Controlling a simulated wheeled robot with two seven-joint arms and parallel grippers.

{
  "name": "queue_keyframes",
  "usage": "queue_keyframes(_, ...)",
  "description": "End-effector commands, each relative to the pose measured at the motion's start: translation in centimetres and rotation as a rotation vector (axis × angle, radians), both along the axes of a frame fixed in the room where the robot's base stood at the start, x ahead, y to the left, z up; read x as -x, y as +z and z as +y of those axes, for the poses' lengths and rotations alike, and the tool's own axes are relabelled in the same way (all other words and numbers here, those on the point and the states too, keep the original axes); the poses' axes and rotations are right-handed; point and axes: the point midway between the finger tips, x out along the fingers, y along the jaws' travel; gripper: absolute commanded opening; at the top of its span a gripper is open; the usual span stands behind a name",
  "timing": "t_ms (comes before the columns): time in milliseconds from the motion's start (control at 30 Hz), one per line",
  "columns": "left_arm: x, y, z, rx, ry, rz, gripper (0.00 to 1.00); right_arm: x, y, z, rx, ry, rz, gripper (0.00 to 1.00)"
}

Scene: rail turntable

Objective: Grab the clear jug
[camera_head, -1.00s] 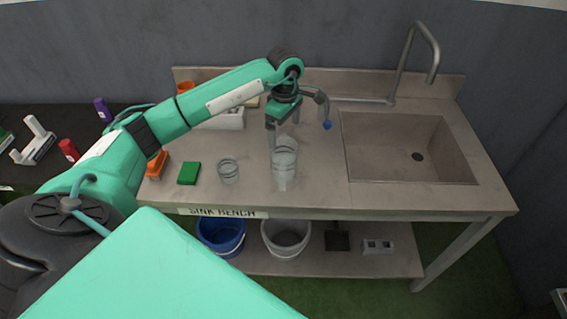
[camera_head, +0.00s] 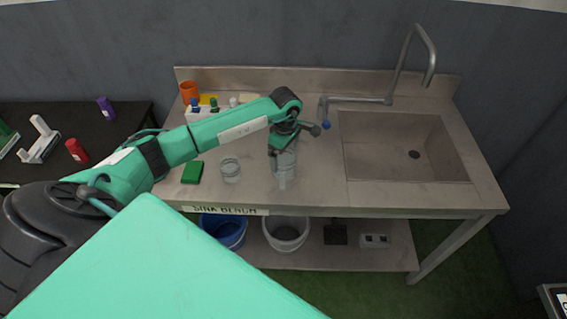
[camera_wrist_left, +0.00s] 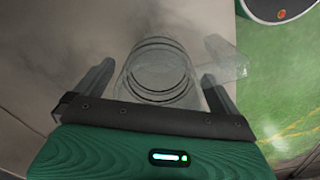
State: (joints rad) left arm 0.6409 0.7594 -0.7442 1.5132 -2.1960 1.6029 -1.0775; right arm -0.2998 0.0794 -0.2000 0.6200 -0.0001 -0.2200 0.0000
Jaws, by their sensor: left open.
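The clear jug (camera_head: 284,168) stands upright on the sink bench, left of the sink. My left gripper (camera_head: 277,155) is at the jug, its body over the jug's upper part. In the left wrist view the jug (camera_wrist_left: 158,68) lies between the two open fingers of my left gripper (camera_wrist_left: 158,82), one finger on each side. Whether the fingers touch the jug cannot be told. The jug's top is partly hidden by the gripper in the head view. My right gripper is not in view.
A clear glass (camera_head: 230,170) stands just left of the jug, with a green sponge (camera_head: 192,173) further left. The sink (camera_head: 405,150) and its tap (camera_head: 400,70) are to the right. An orange cup (camera_head: 189,92) stands at the back left. Buckets sit on the shelf below.

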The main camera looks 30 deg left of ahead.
Motion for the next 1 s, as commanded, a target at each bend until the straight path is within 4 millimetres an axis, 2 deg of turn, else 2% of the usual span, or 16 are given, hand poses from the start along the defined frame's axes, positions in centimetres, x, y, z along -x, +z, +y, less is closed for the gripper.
queue_keyframes(67, 0.0, 0.0, 0.0, 0.000, 0.000, 0.000, 1.00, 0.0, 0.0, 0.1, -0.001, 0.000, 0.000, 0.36)
queue_keyframes(300, 0.0, 0.0, 0.0, 0.000, 0.000, 0.000, 0.55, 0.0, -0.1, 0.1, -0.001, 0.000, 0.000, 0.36)
queue_keyframes(333, 0.0, 0.0, 0.0, 0.000, 0.000, 0.000, 0.52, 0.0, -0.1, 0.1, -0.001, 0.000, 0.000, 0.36)
queue_keyframes(600, 0.0, 0.1, 0.0, 0.001, 0.000, 0.000, 0.52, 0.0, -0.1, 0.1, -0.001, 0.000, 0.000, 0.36)
queue_keyframes(767, -0.1, 0.9, 0.0, 0.001, 0.000, -0.001, 0.52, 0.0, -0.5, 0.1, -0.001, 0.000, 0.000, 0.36)
queue_keyframes(867, -0.1, 2.1, 0.0, 0.000, 0.000, -0.004, 0.52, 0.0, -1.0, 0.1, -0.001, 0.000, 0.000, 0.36)
queue_keyframes(1000, -0.2, 4.9, 0.0, 0.001, -0.001, -0.007, 0.52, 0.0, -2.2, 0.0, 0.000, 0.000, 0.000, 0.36)
